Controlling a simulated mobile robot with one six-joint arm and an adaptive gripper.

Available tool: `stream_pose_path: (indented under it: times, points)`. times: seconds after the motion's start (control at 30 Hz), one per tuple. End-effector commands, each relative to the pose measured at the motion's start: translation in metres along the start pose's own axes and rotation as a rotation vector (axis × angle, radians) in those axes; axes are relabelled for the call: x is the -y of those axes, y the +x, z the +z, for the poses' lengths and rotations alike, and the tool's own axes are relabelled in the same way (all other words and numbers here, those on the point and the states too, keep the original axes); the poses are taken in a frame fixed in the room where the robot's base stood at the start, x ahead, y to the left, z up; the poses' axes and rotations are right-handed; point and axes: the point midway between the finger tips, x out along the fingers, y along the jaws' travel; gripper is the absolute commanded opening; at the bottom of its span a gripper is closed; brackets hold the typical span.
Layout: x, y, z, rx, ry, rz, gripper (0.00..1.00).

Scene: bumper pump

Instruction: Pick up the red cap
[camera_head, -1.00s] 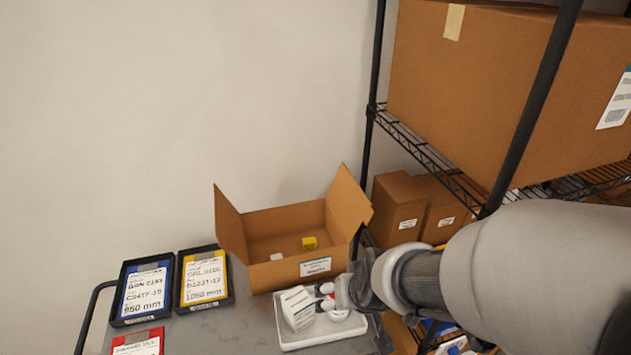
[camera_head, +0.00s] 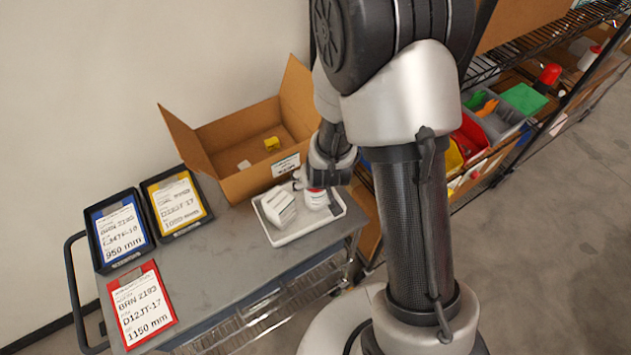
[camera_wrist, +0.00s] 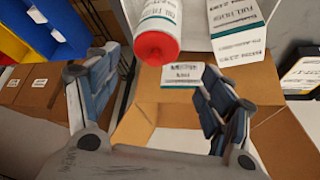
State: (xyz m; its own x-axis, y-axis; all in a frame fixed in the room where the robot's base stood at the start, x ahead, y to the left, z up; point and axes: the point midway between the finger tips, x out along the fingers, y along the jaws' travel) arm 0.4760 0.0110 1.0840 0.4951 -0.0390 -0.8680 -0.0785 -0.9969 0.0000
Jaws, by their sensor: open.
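The red cap (camera_wrist: 157,48) sits on a white bottle (camera_wrist: 161,14) with a printed label. In the head view the white bottle (camera_head: 316,201) stands in the white tray (camera_head: 291,238), and a little red shows at its top beneath my gripper (camera_head: 328,178). In the wrist view my gripper (camera_wrist: 160,70) is open, with one finger to the left and one to the right of the cap. The cap appears between or just beyond the fingertips; contact cannot be told. A white carton (camera_head: 280,207) lies tilted in the tray, left of the bottle.
An open cardboard box (camera_head: 234,184) with a yellow item (camera_head: 272,143) stands behind the tray. Shelving with bins (camera_head: 498,117) stands at right.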

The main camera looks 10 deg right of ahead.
Motion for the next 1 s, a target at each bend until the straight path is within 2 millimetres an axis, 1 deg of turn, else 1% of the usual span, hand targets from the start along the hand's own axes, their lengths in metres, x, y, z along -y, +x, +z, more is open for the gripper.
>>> stream_pose_path:
  times: [0.03, 0.17, 0.27, 0.4, 0.5, 0.57, 0.67, 0.83, 1.0]
  points:
    - [0.0, 0.006, 0.0, 0.001, 0.0, 0.0, 0.74]
    - [0.0, 0.013, -0.001, 0.0, 0.0, 0.0, 0.74]
    - [-0.002, 0.021, -0.002, 0.0, 0.001, 0.001, 0.74]
    - [-0.007, 0.043, -0.007, 0.001, 0.002, 0.001, 0.74]
    - [-0.007, 0.056, -0.007, 0.001, 0.0, 0.0, 0.74]
    - [-0.007, 0.061, -0.007, 0.0, 0.0, 0.0, 0.74]
    - [-0.007, 0.064, -0.007, 0.0, 0.0, 0.0, 0.74]
    - [-0.007, 0.064, -0.008, -0.001, 0.0, 0.0, 0.74]
    - [-0.007, 0.064, -0.008, -0.001, 0.0, 0.0, 0.64]
